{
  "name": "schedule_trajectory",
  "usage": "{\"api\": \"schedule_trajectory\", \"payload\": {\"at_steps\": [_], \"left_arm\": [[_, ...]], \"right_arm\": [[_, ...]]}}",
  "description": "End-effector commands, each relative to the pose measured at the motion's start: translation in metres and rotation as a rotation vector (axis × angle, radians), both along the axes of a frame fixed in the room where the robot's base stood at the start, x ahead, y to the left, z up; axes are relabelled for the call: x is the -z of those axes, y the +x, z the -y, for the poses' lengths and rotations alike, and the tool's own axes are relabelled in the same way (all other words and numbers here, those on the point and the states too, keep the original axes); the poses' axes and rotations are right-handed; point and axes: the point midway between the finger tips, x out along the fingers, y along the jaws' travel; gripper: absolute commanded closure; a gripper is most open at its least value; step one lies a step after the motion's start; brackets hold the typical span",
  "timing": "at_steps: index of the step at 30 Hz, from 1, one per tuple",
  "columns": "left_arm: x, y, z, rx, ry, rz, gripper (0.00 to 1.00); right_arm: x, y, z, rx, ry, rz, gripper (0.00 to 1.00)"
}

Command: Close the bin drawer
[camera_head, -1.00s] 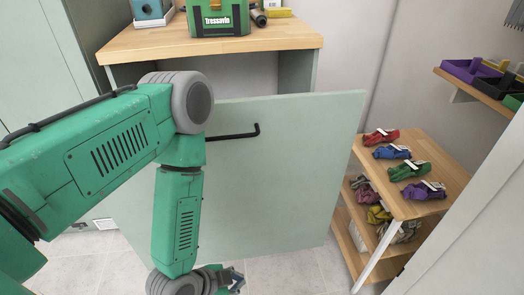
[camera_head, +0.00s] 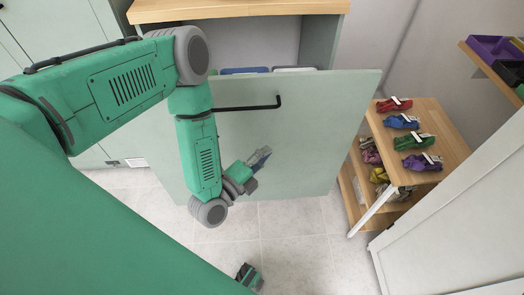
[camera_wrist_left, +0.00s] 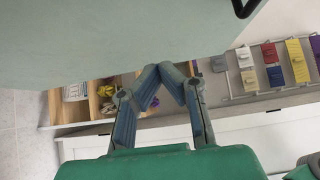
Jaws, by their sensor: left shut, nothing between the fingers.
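The bin drawer's pale green front panel (camera_head: 300,125) stands out from the cabinet below the wooden counter. Blue and grey bin tops (camera_head: 245,70) show behind its upper edge. A black bar handle (camera_head: 255,107) is on the panel's face; part of it is behind my left arm. My left gripper (camera_head: 265,153) is shut and empty, in front of the panel below the handle; I cannot tell whether it touches. In the left wrist view its fingertips (camera_wrist_left: 160,70) meet below the panel (camera_wrist_left: 130,40). A dark tip, likely my right gripper (camera_head: 249,277), shows at the bottom; its jaws are unclear.
The wooden counter (camera_head: 230,10) is above the drawer. To the right, a wooden shelf unit (camera_head: 445,165) holds several coloured folded cloths. A wall shelf (camera_head: 485,65) with trays is at the upper right. Tiled floor (camera_head: 290,235) is free in front of the panel.

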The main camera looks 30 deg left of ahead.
Motion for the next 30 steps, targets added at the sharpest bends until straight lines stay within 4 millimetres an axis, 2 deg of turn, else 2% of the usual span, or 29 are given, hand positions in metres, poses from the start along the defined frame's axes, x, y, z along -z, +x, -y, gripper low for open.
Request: {"api": "schedule_trajectory", "payload": {"at_steps": [1, 8, 12, 18, 30], "left_arm": [[-0.001, 0.013, -0.001, -0.005, 0.000, 0.005, 1.00], [-0.001, 0.060, 0.011, -0.004, 0.001, 0.003, 1.00], [-0.001, 0.077, -0.002, -0.005, 0.005, 0.001, 1.00], [-0.002, 0.089, -0.010, -0.003, 0.003, 0.000, 1.00], [-0.001, 0.090, -0.012, -0.002, 0.002, -0.002, 1.00]], "right_arm": [[0.002, 0.000, 0.000, 0.000, 0.000, 0.001, 0.38], [0.008, 0.001, 0.000, -0.001, 0.000, 0.001, 0.38], [0.010, 0.001, 0.000, 0.000, 0.000, 0.001, 0.38], [0.011, 0.001, 0.000, 0.000, 0.000, 0.001, 0.38], [0.011, 0.001, 0.000, 0.000, 0.000, 0.001, 0.38]]}}
